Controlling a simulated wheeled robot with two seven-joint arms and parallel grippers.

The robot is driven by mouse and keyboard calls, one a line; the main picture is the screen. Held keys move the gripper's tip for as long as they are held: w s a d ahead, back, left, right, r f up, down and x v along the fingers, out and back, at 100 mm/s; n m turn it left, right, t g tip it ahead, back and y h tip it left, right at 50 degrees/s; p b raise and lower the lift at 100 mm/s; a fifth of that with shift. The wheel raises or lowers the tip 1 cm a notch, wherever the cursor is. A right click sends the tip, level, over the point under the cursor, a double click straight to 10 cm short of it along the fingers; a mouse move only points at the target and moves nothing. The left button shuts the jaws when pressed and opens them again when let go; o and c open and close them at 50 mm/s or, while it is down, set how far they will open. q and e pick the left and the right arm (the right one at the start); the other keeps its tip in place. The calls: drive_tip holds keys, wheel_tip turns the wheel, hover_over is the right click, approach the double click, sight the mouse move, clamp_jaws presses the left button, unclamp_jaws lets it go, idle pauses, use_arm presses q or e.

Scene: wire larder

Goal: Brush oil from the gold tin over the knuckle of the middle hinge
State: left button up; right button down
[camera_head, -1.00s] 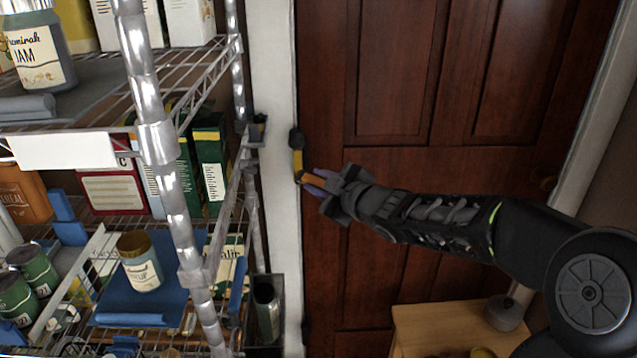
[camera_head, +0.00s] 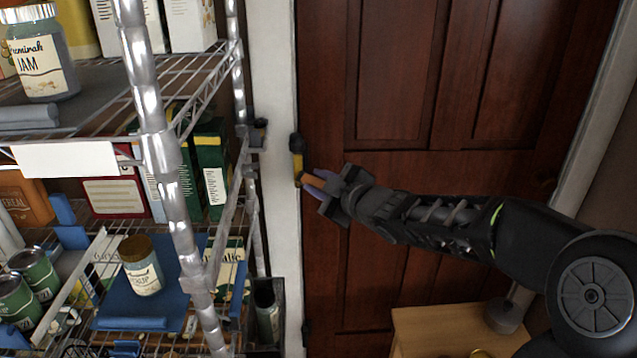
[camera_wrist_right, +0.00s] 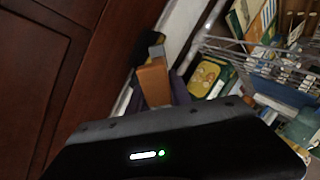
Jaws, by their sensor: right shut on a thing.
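My right gripper (camera_head: 314,186) is shut on a brush at the left edge of the brown door. The brush (camera_head: 297,160) has a dark tip and a yellow band, pointing up along the white door frame; its orange-brown handle (camera_wrist_right: 155,82) shows in the right wrist view. The dark tip looks close to the door's hinge edge; contact cannot be told. The middle hinge is not clearly distinguishable there, probably hidden behind the brush. My left gripper is not in view.
A wire shelf rack (camera_head: 172,180) with jars, cans and boxes stands left, close to the door frame. A wooden stand (camera_head: 440,328) with a grey round object (camera_head: 504,315) is low on the right. The door face (camera_head: 390,230) is clear apart from my right arm.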

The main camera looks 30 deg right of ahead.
drive_tip(key=shift+f+b, duration=1.15)
drive_tip(key=shift+f, duration=0.2)
drive_tip(key=shift+f+b, duration=0.6)
drive_tip(key=shift+f, duration=0.05)
drive_tip(key=shift+w+d+r+p, duration=0.1)
drive_tip(key=shift+r+p, duration=1.4)
drive_tip(key=shift+r, duration=0.1)
drive_tip(key=shift+r+p, duration=0.65)
drive_tip(key=shift+r, duration=0.05)
